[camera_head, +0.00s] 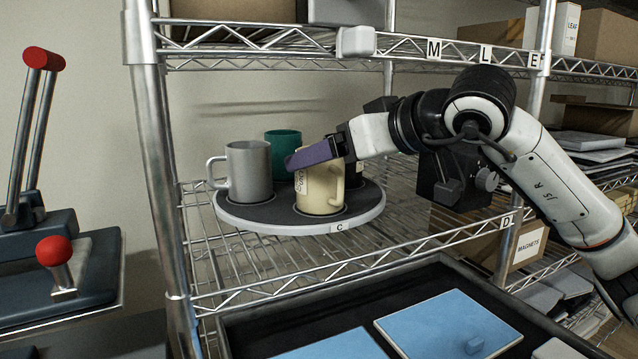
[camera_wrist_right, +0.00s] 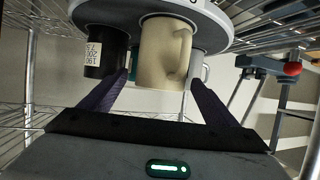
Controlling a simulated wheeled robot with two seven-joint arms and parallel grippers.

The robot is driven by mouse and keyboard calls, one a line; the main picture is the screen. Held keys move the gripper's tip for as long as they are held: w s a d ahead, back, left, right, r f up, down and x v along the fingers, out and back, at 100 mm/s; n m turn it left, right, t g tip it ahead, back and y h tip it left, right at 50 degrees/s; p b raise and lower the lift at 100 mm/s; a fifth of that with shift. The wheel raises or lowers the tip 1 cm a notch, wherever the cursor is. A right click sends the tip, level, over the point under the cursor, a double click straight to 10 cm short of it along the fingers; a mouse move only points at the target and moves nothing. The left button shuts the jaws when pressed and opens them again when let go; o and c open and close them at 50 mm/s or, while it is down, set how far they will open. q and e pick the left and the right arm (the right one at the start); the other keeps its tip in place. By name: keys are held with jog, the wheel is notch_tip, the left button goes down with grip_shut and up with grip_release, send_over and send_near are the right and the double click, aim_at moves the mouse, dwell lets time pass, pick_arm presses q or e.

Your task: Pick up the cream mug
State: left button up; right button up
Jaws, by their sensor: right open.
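The cream mug (camera_head: 320,196) stands upright at the front of a round turntable (camera_head: 270,226) on the wire shelf, its handle toward the right. My right gripper (camera_head: 312,155) reaches in from the right at the height of the mug's rim, open. In the head view one purple finger passes across the top of the mug, and the other finger is hidden. In the right wrist view, which is upside down, the cream mug (camera_wrist_right: 162,52) shows between the two spread fingers (camera_wrist_right: 158,76). Contact cannot be told. My left gripper is not in view.
A grey mug (camera_head: 248,172) stands left of the cream mug and a green mug (camera_head: 283,150) behind. A black mug with a label (camera_wrist_right: 105,52) is close beside it. A shelf post (camera_head: 160,160) stands left, an upper shelf above. A tray with blue pads (camera_head: 450,325) lies below.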

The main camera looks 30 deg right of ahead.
jog(key=x, duration=0.5)
jog(key=shift+w+a+f, duration=0.1)
jog(key=shift+w+f, duration=0.05)
jog(key=shift+w, duration=0.2)
jog(key=c, duration=1.2)
jog(key=shift+c, duration=0.9)
